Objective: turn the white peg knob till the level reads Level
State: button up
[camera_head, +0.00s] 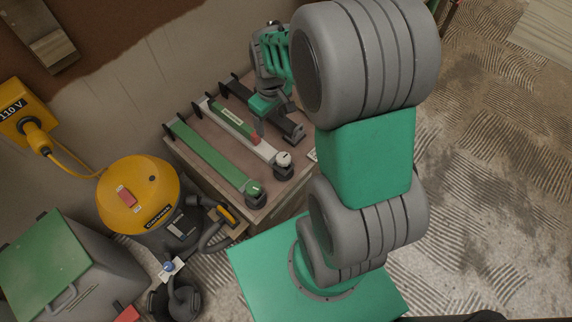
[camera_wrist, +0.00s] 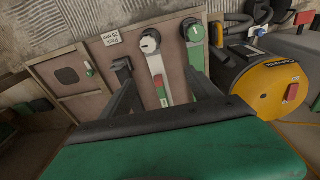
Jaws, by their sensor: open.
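The white peg knob (camera_head: 283,158) sits at the near end of a white bar (camera_head: 228,122) on a brown bench top. In the wrist view the white knob (camera_wrist: 149,41) stands beyond my fingers, with a dark mark on its face. A green strip with a red end (camera_head: 235,124) lies along the white bar; it also shows in the wrist view (camera_wrist: 160,89), and I cannot read any level wording on it. My gripper (camera_head: 260,130) is open and empty above the bars, apart from the knob. In the wrist view its fingers (camera_wrist: 165,82) straddle the white bar.
A green bar (camera_head: 210,155) with a green knob (camera_head: 254,187) lies left of the white one. A dark bar (camera_head: 262,110) lies on its other side, partly hidden by my gripper. A yellow vacuum (camera_head: 138,195) and a grey box with green lid (camera_head: 45,257) stand left.

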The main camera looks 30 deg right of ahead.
aim_at(283, 157)
jog(key=d+f+b, duration=0.1)
jog(key=f, duration=0.5)
jog(key=w+d+f+n+b, duration=0.1)
jog(key=d+f, duration=0.1)
jog(key=f, duration=0.4)
jog(key=w+d+f+n+g+b, duration=0.1)
jog(key=f, duration=0.6)
jog(key=shift+d, duration=0.3)
notch_tip(283, 157, down, 7)
jog(key=shift+b, duration=0.75)
jog(key=shift+c, duration=0.2)
jog(key=c, duration=1.3)
